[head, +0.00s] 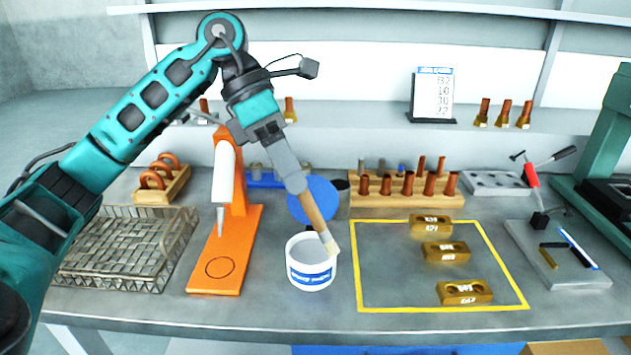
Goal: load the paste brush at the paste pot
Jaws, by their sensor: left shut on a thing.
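My left gripper (295,182) is shut on the paste brush (317,219), holding it by its wooden handle. The brush tilts, with its pale bristles pointing down and to the right. The white paste pot (311,272) with a blue label stands open on the bench below. The bristle tip overlaps the right part of the pot's rim in the picture; I cannot tell whether it touches the rim or hangs above it. A round blue disc (313,200) shows behind the brush. My right gripper is not in view.
An orange stand (228,262) with a white pointed tool is left of the pot, beyond it a wire mesh basket (128,250). Right of the pot, a yellow outline (363,270) encloses three brass blocks (445,251). A wooden rack (405,200) of copper pieces stands behind.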

